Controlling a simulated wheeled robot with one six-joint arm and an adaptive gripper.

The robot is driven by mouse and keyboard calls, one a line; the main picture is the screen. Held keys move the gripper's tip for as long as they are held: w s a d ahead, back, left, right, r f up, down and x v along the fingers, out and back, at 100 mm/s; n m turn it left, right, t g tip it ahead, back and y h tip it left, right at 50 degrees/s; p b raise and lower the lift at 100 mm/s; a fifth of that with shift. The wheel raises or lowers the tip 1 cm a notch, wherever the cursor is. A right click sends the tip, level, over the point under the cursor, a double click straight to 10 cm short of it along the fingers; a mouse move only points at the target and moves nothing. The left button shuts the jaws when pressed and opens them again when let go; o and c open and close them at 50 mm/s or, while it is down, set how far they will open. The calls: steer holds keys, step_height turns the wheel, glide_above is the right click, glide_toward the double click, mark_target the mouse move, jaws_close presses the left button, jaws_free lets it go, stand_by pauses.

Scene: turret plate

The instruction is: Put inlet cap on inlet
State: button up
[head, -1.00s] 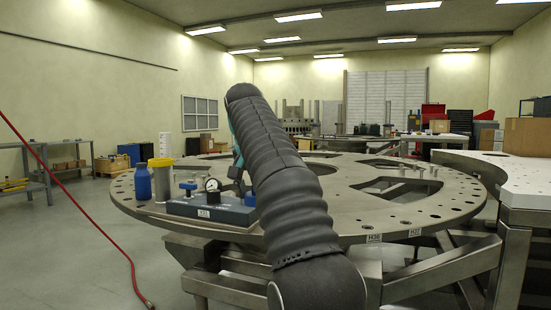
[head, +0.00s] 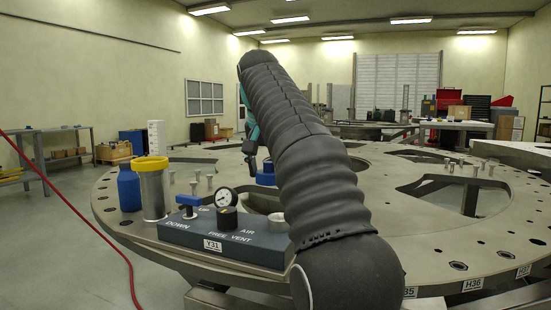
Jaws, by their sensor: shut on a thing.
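A blue cap (head: 266,174) shows beside my arm, just beyond the grey-blue panel (head: 200,241) labelled Y31. My gripper (head: 254,166) is at its left, mostly hidden behind my own dark sleeved arm, and is shut on the cap. The finger contact is not clear at this size. A metal fitting, likely the inlet (head: 278,219), shows at the panel's right end, partly behind my arm, with its top bare. The cap appears above and behind this fitting, apart from it.
The panel carries a blue valve handle (head: 189,202), a gauge (head: 227,197) and a black knob (head: 227,217). A yellow-rimmed metal cylinder (head: 153,193) and a blue bottle (head: 129,189) stand left on the turret plate (head: 405,245). A red hose (head: 88,221) hangs at left.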

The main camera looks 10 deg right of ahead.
step_height(320, 180, up, 3)
steer(key=n, duration=0.1)
glide_above(280, 218)
steer(key=s, duration=0.1)
steer(key=shift+a+f+b, duration=0.2)
steer(key=shift+f+b, duration=1)
steer(key=shift+f, duration=2.05)
steer(key=shift+f+b, duration=0.35)
steer(key=shift+f, duration=0.95)
steer(key=o, duration=1.1)
steer(key=shift+r+p, duration=1.3)
steer(key=shift+p, duration=0.05)
steer(key=shift+r, duration=2.2)
